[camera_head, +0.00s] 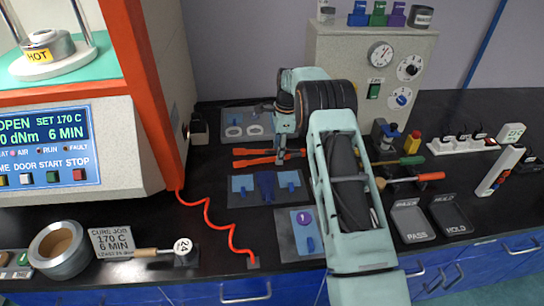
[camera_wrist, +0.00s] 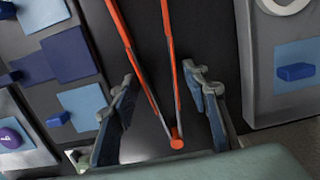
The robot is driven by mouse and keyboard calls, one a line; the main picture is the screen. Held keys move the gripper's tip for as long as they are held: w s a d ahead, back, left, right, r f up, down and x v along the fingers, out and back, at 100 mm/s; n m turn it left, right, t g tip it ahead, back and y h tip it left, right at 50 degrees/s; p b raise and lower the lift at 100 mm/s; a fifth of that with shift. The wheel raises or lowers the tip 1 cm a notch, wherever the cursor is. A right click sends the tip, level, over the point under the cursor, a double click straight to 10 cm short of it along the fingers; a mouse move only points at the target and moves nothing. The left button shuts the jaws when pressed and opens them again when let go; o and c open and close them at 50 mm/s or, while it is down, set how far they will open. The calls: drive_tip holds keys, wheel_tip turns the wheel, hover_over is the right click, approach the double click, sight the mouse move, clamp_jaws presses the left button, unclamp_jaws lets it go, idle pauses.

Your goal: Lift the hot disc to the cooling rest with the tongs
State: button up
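The orange tongs (camera_head: 262,158) lie on the black bench, their arms spread to the left. In the wrist view the tongs (camera_wrist: 127,38) run between my gripper's fingers, their joined end near the palm. My gripper (camera_wrist: 160,78) is open, with a finger on each side of the tongs and gaps visible. In the head view my gripper (camera_head: 287,148) is over the tongs' right end, partly hidden by my arm. A grey round piece labelled HOT (camera_head: 45,50) sits in the open instrument at the left. I cannot make out a separate disc or identify the cooling rest.
A grey tray with two pale rings (camera_head: 226,116) lies behind the tongs; a tray with blue pads (camera_head: 297,198) lies in front. A coiled red cord (camera_head: 207,211) crosses the bench at left. PASS (camera_head: 414,237) and HOLD (camera_head: 451,229) trays are at right.

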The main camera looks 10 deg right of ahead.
drive_tip(key=c, duration=0.4)
drive_tip(key=shift+r, duration=0.1)
wheel_tip(320, 180, up, 12)
drive_tip(key=p, duration=0.7)
